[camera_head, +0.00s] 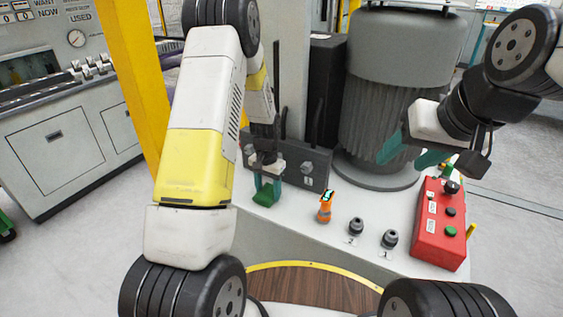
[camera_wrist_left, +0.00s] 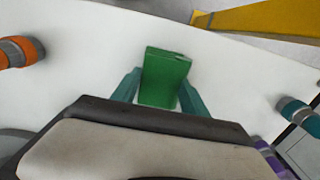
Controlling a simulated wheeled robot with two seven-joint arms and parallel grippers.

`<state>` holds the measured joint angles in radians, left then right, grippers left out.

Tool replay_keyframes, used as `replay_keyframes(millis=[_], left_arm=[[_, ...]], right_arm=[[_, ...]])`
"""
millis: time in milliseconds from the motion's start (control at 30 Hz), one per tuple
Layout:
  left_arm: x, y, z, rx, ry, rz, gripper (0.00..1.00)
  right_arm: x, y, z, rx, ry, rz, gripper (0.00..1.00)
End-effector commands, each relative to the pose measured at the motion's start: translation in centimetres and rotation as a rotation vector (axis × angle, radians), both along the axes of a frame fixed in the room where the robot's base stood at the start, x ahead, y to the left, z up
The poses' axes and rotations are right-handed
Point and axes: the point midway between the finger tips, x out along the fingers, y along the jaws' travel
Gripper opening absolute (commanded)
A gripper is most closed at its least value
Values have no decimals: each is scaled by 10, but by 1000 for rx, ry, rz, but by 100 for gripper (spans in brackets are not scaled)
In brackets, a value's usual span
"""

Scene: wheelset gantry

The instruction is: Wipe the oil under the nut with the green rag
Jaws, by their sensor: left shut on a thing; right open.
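The green rag (camera_head: 266,196) is in my left gripper (camera_head: 268,184), over the white worktop. In the left wrist view the rag (camera_wrist_left: 165,75) sits between the two teal fingers of my left gripper (camera_wrist_left: 159,90), which are shut on it. I cannot tell whether the rag touches the white surface. My right gripper (camera_head: 413,152) is open and empty, in front of the grey motor and above the red control box. I cannot make out the nut or any oil patch in either view.
On the white worktop (camera_head: 300,225) stand an orange tool (camera_head: 325,206), two dark fittings (camera_head: 355,227) (camera_head: 389,239) and a red control box (camera_head: 440,224). A large grey motor (camera_head: 387,120) and a dark grey block (camera_head: 308,168) stand behind. A yellow post (camera_head: 132,75) rises at left.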

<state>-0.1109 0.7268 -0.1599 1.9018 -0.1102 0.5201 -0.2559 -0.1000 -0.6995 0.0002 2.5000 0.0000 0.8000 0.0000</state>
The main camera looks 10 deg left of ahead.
Motion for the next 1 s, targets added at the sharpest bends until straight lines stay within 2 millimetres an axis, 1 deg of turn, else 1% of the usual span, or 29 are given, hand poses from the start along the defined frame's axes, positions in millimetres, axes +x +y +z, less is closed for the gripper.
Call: replay_keyframes(millis=[100, 167, 200, 267, 300, 800, 900, 1000], left_arm=[[1, -3, -1, -1, 1, 0, 14], [1, -3, 2, 0, 0, 2, 14], [2, -3, 7, -1, -3, 2, 14], [3, -3, 24, -1, -5, 2, 14], [2, -3, 28, -1, -3, 2, 14], [1, -4, 72, 0, -1, 3, 14], [1, -3, 79, -1, -2, 3, 14], [1, -3, 82, 0, 0, 3, 14]], right_arm=[[0, 0, 0, 0, 0, 0, 56], [0, 0, 0, 0, 0, 0, 56], [0, 0, 0, 0, -1, 0, 56], [0, 0, 0, 0, 0, 0, 56], [0, 0, 0, 0, 0, 0, 56], [0, 0, 0, 0, 0, 0, 56], [0, 0, 0, 0, 0, 0, 56], [0, 0, 0, 0, 0, 0, 56]])
